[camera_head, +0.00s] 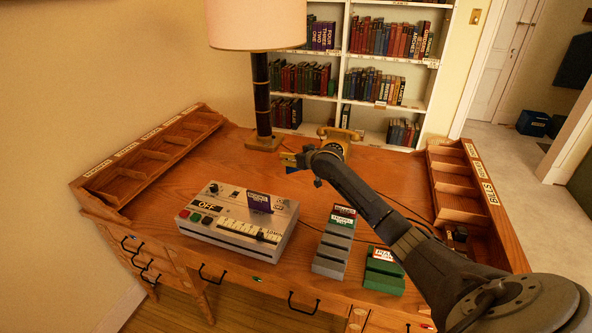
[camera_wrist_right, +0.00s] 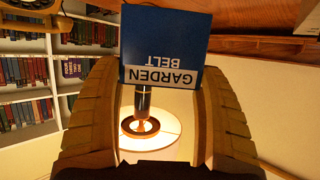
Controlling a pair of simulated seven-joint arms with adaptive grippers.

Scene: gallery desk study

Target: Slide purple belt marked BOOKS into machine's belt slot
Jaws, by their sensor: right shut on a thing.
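A purple belt card (camera_head: 259,202) with a pale label too small to read stands in the top of the grey machine (camera_head: 240,223), behind its row of keys. My right gripper (camera_head: 291,160) is above the desk behind the machine, away from the purple card. In the right wrist view it is shut on a blue card (camera_wrist_right: 166,48) labelled GARDEN BELT, which appears upside down between the fingers (camera_wrist_right: 160,78). My left gripper is not in view.
A wooden desk (camera_head: 180,180) has sorting trays at left (camera_head: 150,158) and right (camera_head: 465,185). A lamp (camera_head: 262,100) and yellow telephone (camera_head: 338,139) stand at the back. Grey (camera_head: 333,249) and green (camera_head: 383,275) stepped holders sit right of the machine.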

